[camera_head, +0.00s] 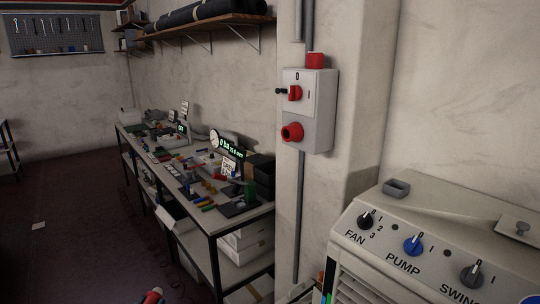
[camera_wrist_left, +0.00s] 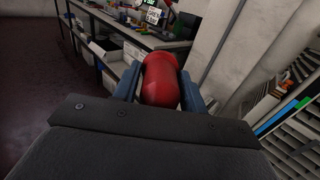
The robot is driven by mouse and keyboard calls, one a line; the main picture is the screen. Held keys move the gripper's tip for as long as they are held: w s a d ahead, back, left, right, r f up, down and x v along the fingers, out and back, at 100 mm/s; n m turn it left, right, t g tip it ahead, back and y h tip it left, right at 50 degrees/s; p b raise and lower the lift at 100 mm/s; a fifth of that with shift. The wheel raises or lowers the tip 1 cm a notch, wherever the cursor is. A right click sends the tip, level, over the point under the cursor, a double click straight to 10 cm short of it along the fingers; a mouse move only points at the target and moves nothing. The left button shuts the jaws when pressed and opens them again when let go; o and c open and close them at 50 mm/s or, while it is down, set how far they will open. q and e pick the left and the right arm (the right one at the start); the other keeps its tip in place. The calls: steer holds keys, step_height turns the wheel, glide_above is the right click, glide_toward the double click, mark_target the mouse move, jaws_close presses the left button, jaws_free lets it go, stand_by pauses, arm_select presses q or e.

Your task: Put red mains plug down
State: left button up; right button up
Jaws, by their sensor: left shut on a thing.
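The red mains plug (camera_wrist_left: 161,75) is a rounded red body in the left wrist view. It sits between the two blue-grey fingers of my left gripper (camera_wrist_left: 160,86), which is shut on it. Its far end and any pins are hidden. In the head view only a small red and dark piece (camera_head: 152,296) shows at the bottom edge, apparently the plug in my left gripper. The plug is held in the air, with no surface seen touching it. My right gripper is in neither view.
A grey wall switch box (camera_head: 318,112) has a red knob and a red socket (camera_head: 292,132). A cluttered workbench (camera_head: 225,222) runs along the wall. A cooler (camera_head: 440,210) with a FAN knob stands at right, with a small grey open holder (camera_head: 397,187) on top. Floor at left is mostly clear.

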arm_select(q)
steer(key=shift+s+a+f+y, duration=0.25)
steer(key=shift+s+f+y, duration=0.05)
steer(key=shift+s+f, duration=0.1)
steer(key=shift+s+d+f+n, duration=0.1)
steer(key=shift+n, duration=0.2)
steer(key=d+f+y+b, duration=0.1)
steer(key=d+f, duration=0.1)
steer(key=d, duration=1)
steer(key=shift+d+n, duration=0.3)
steer(key=shift+d, duration=0.05)
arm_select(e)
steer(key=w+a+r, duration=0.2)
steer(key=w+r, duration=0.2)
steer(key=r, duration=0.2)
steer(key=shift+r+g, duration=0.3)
